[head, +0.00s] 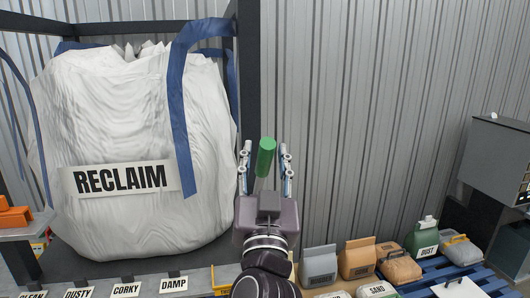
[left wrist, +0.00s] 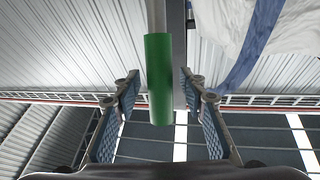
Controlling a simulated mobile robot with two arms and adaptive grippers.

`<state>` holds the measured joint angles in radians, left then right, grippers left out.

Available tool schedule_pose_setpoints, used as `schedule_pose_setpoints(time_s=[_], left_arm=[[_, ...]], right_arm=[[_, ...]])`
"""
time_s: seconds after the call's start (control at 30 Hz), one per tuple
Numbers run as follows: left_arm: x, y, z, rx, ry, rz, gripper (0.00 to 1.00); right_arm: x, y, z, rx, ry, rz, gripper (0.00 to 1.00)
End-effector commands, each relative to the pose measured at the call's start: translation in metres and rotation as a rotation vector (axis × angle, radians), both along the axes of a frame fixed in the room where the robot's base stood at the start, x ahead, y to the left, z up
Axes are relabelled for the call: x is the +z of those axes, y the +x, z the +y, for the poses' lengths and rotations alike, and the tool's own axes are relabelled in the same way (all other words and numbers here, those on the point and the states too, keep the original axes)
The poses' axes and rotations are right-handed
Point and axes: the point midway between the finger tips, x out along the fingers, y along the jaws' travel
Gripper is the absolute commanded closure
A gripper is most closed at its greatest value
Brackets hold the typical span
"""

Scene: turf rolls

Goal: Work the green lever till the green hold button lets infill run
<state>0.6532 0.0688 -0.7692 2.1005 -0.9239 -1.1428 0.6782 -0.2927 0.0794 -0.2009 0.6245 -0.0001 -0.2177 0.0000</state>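The green lever (head: 266,152) has a green cylindrical grip on a grey rod and stands in front of the corrugated wall, right of the big bag. My left gripper (head: 265,165) is open, with one finger on each side of the lever. In the left wrist view the green grip (left wrist: 159,85) shows between the two fingers (left wrist: 158,88), with a visible gap on both sides. I cannot tell how deep the grip lies between them. The lever's base is hidden behind my gripper. The green hold button is not in view. My right gripper is not in view.
A large white RECLAIM bag (head: 140,120) with blue straps hangs at left beside a dark post (head: 247,70). Labelled bins line the lower left edge. Several small bags (head: 357,258) and a green DUST jug (head: 422,237) stand lower right. A grey box (head: 497,160) is at far right.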

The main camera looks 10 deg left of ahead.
Motion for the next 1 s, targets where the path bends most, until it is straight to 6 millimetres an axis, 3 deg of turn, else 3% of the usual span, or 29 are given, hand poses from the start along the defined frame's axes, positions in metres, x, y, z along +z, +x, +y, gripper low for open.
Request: schedule_pose_setpoints(time_s=[0.1, 0.43, 0.77, 1.0], left_arm=[[0.0, 0.0, 0.0, 0.0, 0.0, 0.0, 0.62], [0.0, 0.0, 0.0, 0.001, 0.0, 0.0, 0.99], [0.001, 0.001, 0.001, 0.002, -0.003, 0.003, 1.0], [0.017, 0.023, 0.009, 0.008, -0.045, 0.098, 1.0]], right_arm=[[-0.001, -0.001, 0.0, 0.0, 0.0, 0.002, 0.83], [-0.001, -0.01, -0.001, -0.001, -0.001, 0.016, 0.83], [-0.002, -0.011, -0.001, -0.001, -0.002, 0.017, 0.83], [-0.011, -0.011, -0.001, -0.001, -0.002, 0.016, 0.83]])
